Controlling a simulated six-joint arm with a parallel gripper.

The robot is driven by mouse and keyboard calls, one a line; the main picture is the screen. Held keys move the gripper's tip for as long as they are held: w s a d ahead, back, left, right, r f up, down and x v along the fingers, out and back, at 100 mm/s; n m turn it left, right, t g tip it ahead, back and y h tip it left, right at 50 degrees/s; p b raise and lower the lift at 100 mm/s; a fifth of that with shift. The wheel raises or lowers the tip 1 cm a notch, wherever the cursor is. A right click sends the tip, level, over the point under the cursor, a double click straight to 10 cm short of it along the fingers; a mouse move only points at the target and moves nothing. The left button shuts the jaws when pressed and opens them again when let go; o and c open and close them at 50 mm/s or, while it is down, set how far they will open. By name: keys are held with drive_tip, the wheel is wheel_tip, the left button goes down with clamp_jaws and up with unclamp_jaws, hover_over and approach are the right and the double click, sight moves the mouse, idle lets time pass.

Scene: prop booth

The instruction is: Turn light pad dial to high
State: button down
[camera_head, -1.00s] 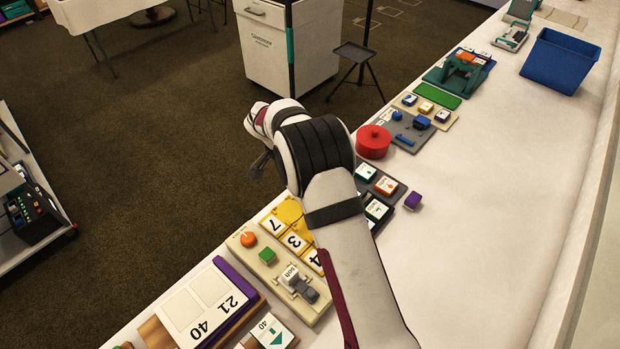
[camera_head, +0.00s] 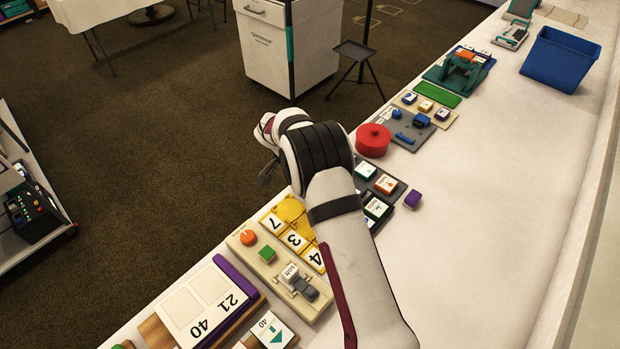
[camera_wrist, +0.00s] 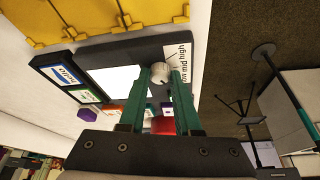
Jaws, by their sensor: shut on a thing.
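The light pad (camera_wrist: 112,80) shows in the wrist view as a bright white panel in a dark frame. I cannot tell which mark the dial points to. In the head view my arm hides the dial and most of the pad; my gripper's fingertips are hidden there too.
Yellow number tiles (camera_head: 295,241) and a cream board with an orange knob (camera_head: 248,237) lie near the arm. A red round container (camera_head: 373,140) and a purple block (camera_head: 413,199) stand beyond. The white table (camera_head: 490,210) is clear at right.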

idle(0.3)
drive_tip(key=n+t, duration=0.1)
drive_tip(key=n, duration=0.2)
drive_tip(key=n+y, duration=0.1)
drive_tip(key=n, duration=0.1)
drive_tip(key=shift+s+d+n+t, duration=0.2)
drive_tip(key=shift+n+t, duration=0.2)
drive_tip(key=n+y, duration=0.1)
drive_tip(key=n, duration=0.1)
drive_tip(key=n+y, duration=0.1)
drive_tip(key=n, duration=0.3)
drive_tip(key=shift+d+t+y, duration=0.3)
drive_tip(key=shift+y, duration=0.1)
drive_tip(key=n, duration=0.2)
drive_tip(key=n+y, duration=0.1)
drive_tip(key=n, duration=0.1)
drive_tip(key=n+y, duration=0.1)
drive_tip(key=n, duration=0.1)
drive_tip(key=shift+w+d+n, duration=0.1)
drive_tip(key=shift+d+n, duration=0.15)
drive_tip(key=shift+n, duration=0.05)
drive_tip(key=n+g+y, duration=0.1)
drive_tip(key=n, duration=0.1)
drive_tip(key=n+g, duration=0.1)
drive_tip(key=n, duration=0.2)
drive_tip(key=shift+w+d+y, duration=0.1)
drive_tip(key=shift+d+y, duration=0.05)
drive_tip(key=shift+y, duration=0.25)
drive_tip(key=shift+n, duration=0.4)
